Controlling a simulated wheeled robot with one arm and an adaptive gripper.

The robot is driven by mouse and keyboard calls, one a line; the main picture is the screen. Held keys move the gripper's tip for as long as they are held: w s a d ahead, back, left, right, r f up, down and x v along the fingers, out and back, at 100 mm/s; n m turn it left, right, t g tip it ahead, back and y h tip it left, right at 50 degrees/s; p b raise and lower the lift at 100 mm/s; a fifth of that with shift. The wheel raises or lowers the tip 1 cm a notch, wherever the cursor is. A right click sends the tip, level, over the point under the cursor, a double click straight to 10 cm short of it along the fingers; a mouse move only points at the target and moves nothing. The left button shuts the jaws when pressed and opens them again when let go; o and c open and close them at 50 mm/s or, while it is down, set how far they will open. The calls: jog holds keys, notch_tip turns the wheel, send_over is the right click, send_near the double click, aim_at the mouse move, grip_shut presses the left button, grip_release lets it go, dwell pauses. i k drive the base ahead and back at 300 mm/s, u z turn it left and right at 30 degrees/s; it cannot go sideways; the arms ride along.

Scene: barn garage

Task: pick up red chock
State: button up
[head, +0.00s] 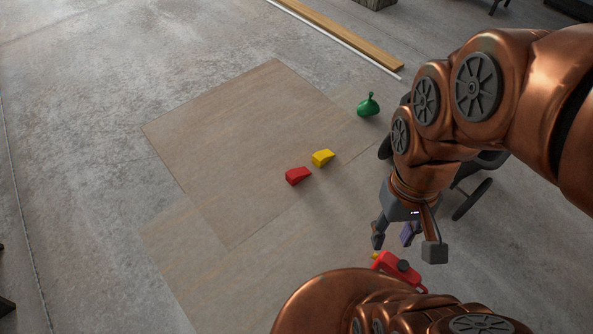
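The red chock (298,176), a small wedge, lies on the brown floor sheet (240,130) near the middle of the head view. My gripper (405,246) hangs from my arm to the right of the chock and nearer the bottom of the picture. Its fingers are spread apart and it is well clear of the chock. A small purple thing (407,234) shows between the fingers; I cannot tell whether it is part of the gripper or something behind it.
A yellow chock (322,158) lies close beside the red one, up and to the right. A green object (368,105) stands farther back. A red container (400,270) is below my gripper. Wooden planks (345,38) lie at the back. Floor to the left is clear.

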aim_at(294, 176)
jog(key=u, duration=0.5)
jog(key=k, duration=1.2)
jog(key=u, duration=1.1)
jog(key=i, duration=1.55)
jog(key=u, duration=0.25)
jog(key=i, duration=1.85)
jog(key=z, duration=0.85)
jog(key=i, duration=1.15)
jog(key=z, duration=1.75)
jog(key=i, duration=0.7)
jog(key=z, duration=0.45)
